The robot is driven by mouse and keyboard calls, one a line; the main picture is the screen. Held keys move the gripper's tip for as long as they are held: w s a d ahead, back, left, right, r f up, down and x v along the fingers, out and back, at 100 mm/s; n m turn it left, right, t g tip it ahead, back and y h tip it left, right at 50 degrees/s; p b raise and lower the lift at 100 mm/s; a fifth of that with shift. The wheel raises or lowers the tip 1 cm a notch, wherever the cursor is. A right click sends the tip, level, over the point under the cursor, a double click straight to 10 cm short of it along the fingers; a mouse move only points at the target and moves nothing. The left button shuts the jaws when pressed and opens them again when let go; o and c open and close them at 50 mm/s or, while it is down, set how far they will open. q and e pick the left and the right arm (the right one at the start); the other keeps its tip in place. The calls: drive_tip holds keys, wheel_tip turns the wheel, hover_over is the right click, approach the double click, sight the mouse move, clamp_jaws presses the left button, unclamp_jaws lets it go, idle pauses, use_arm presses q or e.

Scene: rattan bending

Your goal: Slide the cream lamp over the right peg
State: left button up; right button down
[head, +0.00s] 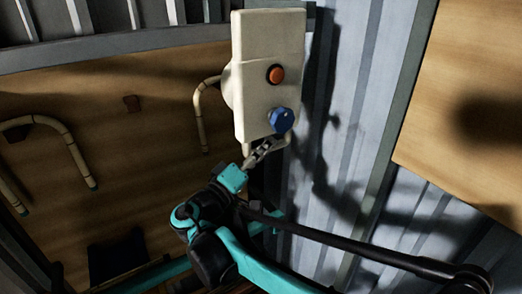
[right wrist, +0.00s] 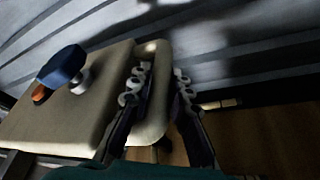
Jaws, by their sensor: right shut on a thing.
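A cream boxy body (head: 255,95), which I take for the cream lamp, stands tall in the middle of the head view. It has an orange button (head: 275,74) and a blue knob (head: 282,120). My right gripper (head: 264,152) is at its lower end. In the right wrist view, the fingers (right wrist: 160,93) are closed around a rounded cream part of the body (right wrist: 150,120), with the blue knob (right wrist: 62,65) to the left. The grip is partly in shadow. I cannot make out a right peg for certain. My left gripper is not in view.
A wooden surface with bent cream rods (head: 75,150) lies at left; another curved rod (head: 199,115) is close to the cream body. Ribbed grey metal (head: 345,120) is behind. A wooden panel (head: 470,60) is at upper right.

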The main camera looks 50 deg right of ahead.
drive_tip(key=c, duration=1.4)
unclamp_jaws()
drive_tip(key=shift+d, duration=0.3)
drive_tip(key=v, duration=1.2)
wheel_tip(320, 180, down, 34)
drive_tip(key=n+t+y+b, duration=0.4)
drive_tip(key=y+b, duration=0.5)
drive_tip(key=b, duration=0.8)
drive_tip(key=a+f+y+b, duration=0.3)
drive_tip(key=a+f+b, duration=0.2)
drive_tip(key=f, duration=0.3)
drive_tip(key=a+f+n+t+y+b, duration=0.1)
drive_tip(key=a+f+y+b, duration=0.3)
drive_tip(key=f, duration=0.5)
drive_tip(key=a+f+n+t+y+b, duration=0.1)
drive_tip(key=a+f+y+b, duration=0.3)
drive_tip(key=a+f+b, duration=0.4)
drive_tip(key=shift+f+b, duration=0.35)
drive_tip(key=shift+b, duration=0.4)
